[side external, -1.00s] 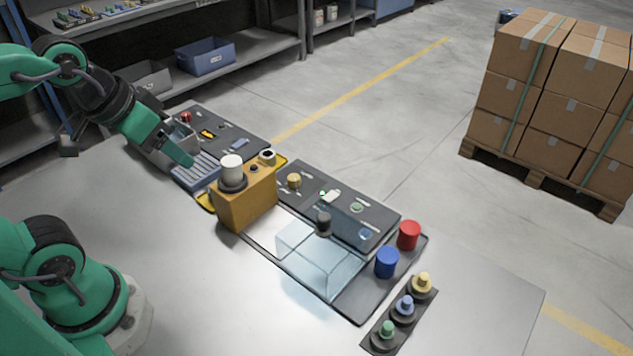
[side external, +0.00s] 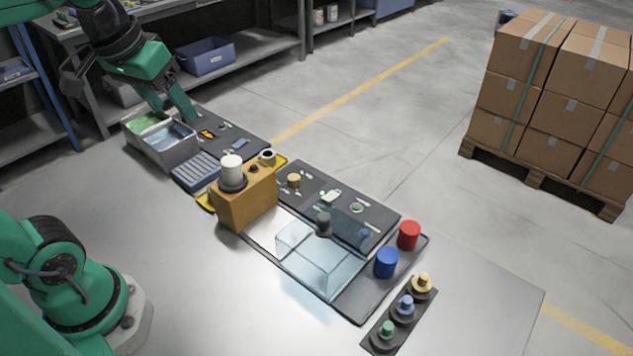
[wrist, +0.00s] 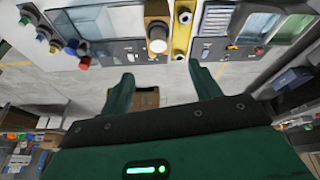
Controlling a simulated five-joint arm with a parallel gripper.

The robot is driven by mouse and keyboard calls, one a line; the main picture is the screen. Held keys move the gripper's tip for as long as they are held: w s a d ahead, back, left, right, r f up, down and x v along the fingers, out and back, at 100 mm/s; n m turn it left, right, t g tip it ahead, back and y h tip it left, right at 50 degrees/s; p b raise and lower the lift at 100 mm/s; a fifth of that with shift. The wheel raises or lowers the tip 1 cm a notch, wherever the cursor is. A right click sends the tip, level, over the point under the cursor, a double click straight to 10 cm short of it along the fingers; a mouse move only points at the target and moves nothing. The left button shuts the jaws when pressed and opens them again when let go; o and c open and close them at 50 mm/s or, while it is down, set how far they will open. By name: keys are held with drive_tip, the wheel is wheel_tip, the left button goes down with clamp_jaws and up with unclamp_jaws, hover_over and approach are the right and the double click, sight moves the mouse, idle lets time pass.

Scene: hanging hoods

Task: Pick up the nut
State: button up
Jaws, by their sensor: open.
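My gripper (side external: 173,112) is open and empty at the upper left of the side view, above the dark mat (side external: 251,142) and beside the two-compartment metal bin (side external: 170,161). Its two green fingers also show spread apart in the wrist view (wrist: 162,76), with nothing between them. I cannot single out the nut for certain among the small parts. A small brass-coloured round piece (side external: 293,180) stands on the middle dark mat (side external: 375,211). An orange piece (side external: 207,134) lies on the far mat, partly close to my fingers.
An orange block (side external: 246,206) with a white cylinder (side external: 231,168) stands mid-table. A clear hood (side external: 318,262) stands right of it. Red (side external: 409,235) and blue (side external: 387,262) cylinders and a peg strip (side external: 404,310) are farther right. The front of the table is clear.

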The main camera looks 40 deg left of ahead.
drive_tip(key=shift+w+a+f+n+g, duration=0.6)
drive_tip(key=shift+w+a+n+g, duration=1.5)
drive_tip(key=shift+w+a+n, duration=1.85)
drive_tip(key=shift+m, duration=0.55)
drive_tip(key=f, duration=0.7)
drive_tip(key=w+f, duration=0.1)
drive_tip(key=f, duration=1.4)
drive_tip(key=shift+w+a+f, duration=0.15)
drive_tip(key=shift+a+f, duration=0.2)
drive_tip(key=shift+a, duration=0.05)
drive_tip(key=shift+f, duration=0.1)
drive_tip(key=shift+f, duration=2.45)
drive_tip(key=c, duration=1.3)
drive_tip(key=shift+r, duration=0.15)
